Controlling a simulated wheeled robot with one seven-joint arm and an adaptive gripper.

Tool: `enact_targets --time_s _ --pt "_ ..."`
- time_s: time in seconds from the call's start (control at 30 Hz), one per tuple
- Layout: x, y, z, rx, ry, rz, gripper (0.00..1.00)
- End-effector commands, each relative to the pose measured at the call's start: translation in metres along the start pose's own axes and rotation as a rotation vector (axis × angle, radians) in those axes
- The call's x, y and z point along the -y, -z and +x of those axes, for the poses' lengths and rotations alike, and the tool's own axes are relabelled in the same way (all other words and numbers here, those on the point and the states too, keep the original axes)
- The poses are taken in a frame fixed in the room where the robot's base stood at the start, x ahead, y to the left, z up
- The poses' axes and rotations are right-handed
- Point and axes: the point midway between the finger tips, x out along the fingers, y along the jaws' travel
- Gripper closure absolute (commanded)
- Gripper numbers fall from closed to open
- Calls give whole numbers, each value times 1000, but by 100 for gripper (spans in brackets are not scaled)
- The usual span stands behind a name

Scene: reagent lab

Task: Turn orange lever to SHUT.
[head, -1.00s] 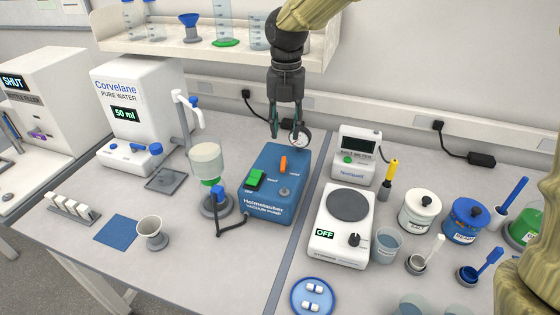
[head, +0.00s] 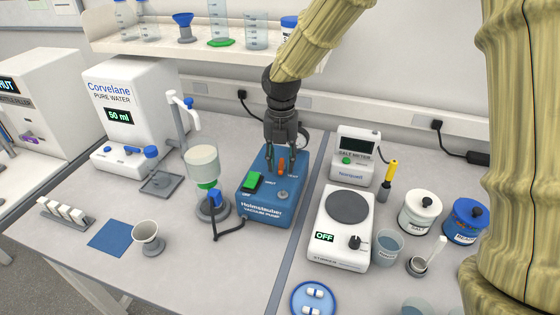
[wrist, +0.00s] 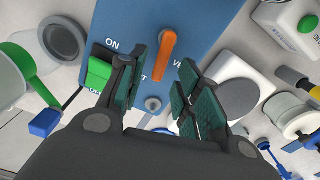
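The orange lever (head: 281,166) stands on top of the blue vacuum pump (head: 262,212). In the wrist view the lever (wrist: 162,56) lies between the lines of my two fingers, beyond their tips. Part of a label ending in T is left of it and VE is right of it; the rest of both is hidden. My gripper (head: 282,158) is above the pump at the lever, with fingers apart. In the wrist view my gripper (wrist: 164,62) is open, with a gap on both sides of the lever. I cannot tell whether either finger touches it.
A green switch (head: 253,181) and a small grey knob (head: 283,195) are on the pump. A filter flask (head: 204,165) stands left of it. A hotplate reading OFF (head: 340,246) and a salt meter (head: 352,175) are at the right. A shelf (head: 190,55) hangs behind.

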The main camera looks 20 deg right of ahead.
Motion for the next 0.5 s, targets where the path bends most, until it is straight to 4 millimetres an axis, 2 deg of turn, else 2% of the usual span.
enact_targets --time_s 0.2,0.5 --pt "0 0 13 -1 1 -1 66" --pt "-1 0 15 0 0 -2 66"
